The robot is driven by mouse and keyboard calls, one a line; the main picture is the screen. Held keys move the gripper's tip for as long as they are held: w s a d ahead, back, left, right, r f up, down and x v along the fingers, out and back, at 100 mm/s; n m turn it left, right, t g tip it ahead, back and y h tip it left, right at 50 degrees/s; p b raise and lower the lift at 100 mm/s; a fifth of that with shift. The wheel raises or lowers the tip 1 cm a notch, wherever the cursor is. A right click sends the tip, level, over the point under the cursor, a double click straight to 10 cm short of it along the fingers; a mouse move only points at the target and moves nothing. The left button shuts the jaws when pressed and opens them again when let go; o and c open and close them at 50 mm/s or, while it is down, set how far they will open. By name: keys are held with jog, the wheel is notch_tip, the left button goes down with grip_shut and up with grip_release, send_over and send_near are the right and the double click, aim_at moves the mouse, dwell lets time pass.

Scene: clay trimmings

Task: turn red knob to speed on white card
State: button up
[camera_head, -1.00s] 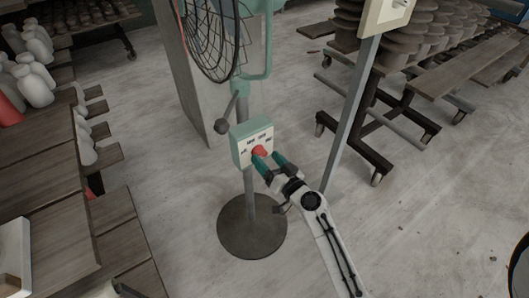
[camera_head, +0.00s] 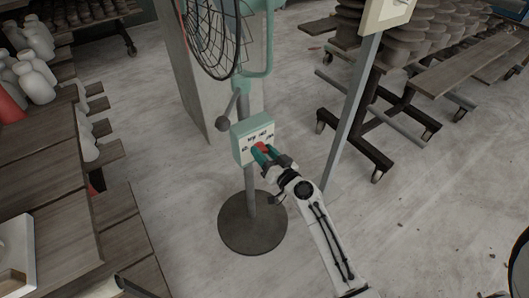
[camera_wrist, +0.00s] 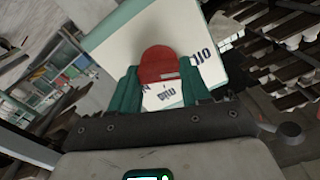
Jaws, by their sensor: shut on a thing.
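The red knob (camera_head: 260,146) is on the pale front of a green control box (camera_head: 239,148) on the fan's stand. Dark labels surround the knob. My gripper (camera_head: 262,153) is shut on the knob, its green fingers on either side of it. In the wrist view, the round knob (camera_wrist: 160,62) sits between the fingertips of my gripper (camera_wrist: 160,76), with a small pale mark on it. The labels are too blurred or partly covered to read. A pale card-like panel (camera_head: 388,14) tops a grey post at upper right, cut off by the frame; its writing is not visible.
The black fan cage (camera_head: 212,35) is above the box, and its round dark base (camera_head: 253,224) is on the floor. The grey post (camera_head: 352,110) stands close right of the arm. Wooden shelving (camera_head: 80,200) is at left, a wheeled rack (camera_head: 395,115) at right.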

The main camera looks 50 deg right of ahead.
jog(key=shift+c, duration=1.2)
jog(key=shift+m, duration=0.3)
jog(key=m, duration=0.3)
jog(key=shift+f+m, duration=0.1)
jog(key=shift+m, duration=0.2)
jog(key=m, duration=0.4)
jog(key=shift+d+m, duration=0.15)
jog(key=shift+m, duration=0.15)
jog(key=m, duration=0.4)
jog(key=shift+f+m, duration=0.15)
jog(key=shift+m, duration=0.15)
jog(key=shift+f+m, duration=0.1)
jog(key=shift+m, duration=2)
jog(key=shift+p, duration=0.3)
jog(key=shift+s, duration=0.1)
